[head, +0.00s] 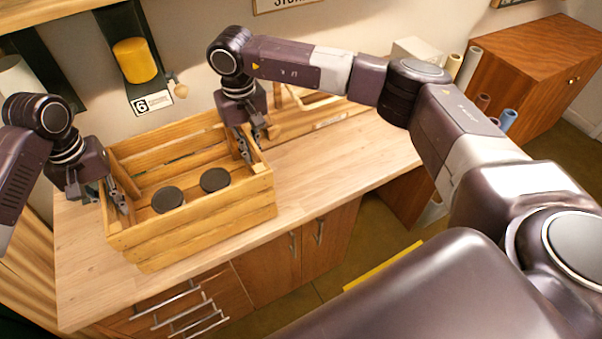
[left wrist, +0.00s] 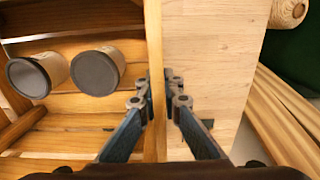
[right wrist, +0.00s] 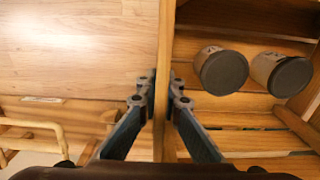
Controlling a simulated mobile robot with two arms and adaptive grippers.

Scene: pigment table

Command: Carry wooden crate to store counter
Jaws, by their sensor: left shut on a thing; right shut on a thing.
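The slatted wooden crate (head: 195,228) sits on or just over the light wood counter (head: 345,160) in the head view; I cannot tell whether a small gap is under it. Two jars with dark lids (head: 167,199) (head: 215,180) stand inside it. My left gripper (head: 122,205) is shut on the crate's left end wall, which also shows between its fingers in the left wrist view (left wrist: 156,60). My right gripper (head: 247,150) is shut on the crate's right end wall, seen in the right wrist view (right wrist: 166,60). Both grippers point down.
A yellow cylinder (head: 134,60) on a dark wall holder marked 6 is behind the crate. A small wooden rack (head: 310,97) stands at the counter's back. The counter to the crate's right is largely clear. A brown cabinet (head: 535,70) stands far right.

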